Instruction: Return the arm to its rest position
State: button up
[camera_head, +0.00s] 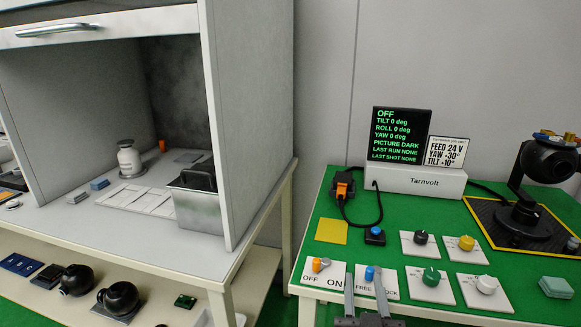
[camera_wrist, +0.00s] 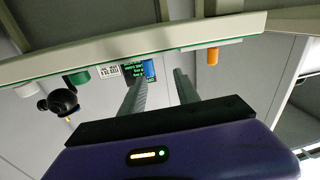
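My gripper (camera_head: 364,276) shows at the bottom of the head view, at the front edge of the green table. Its two grey fingers stand apart with nothing between them. The wrist view also shows the open fingers (camera_wrist: 160,76), below the pale table edge (camera_wrist: 110,52). In the head view the fingers overlap the FREE/LOCK plate (camera_head: 390,283) with its blue lever (camera_head: 369,273). Whether they touch it cannot be told. My arm's links are mostly out of view.
The green table (camera_head: 330,205) holds several knobs, an orange OFF/ON switch (camera_head: 320,265), a Tarnvolt box (camera_head: 425,182), a display (camera_head: 398,135) reading OFF, and a black gimbal camera (camera_head: 548,160). A grey cabinet (camera_head: 235,130) with a metal bin (camera_head: 200,210) stands left.

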jog(key=s+a+f+n+y, duration=0.3)
jog(key=s+n+y, duration=0.25)
jog(key=s, duration=0.65)
jog(key=s+d+f+m+g+h, duration=0.1)
jog(key=s+d+f+m, duration=0.15)
jog(key=s, duration=1.05)
jog(key=s+d+f+m+g+h, duration=0.1)
jog(key=s+d+f+g, duration=0.2)
jog(key=s, duration=1)
notch_tip(320, 180, up, 16)
jog(key=p, duration=1.6)
jog(key=shift+s+d+r+t+p, duration=0.25)
jog(key=shift+s+d+t+p, duration=0.05)
jog(key=shift+s+d+t, duration=0.1)
jog(key=shift+c, duration=0.2)
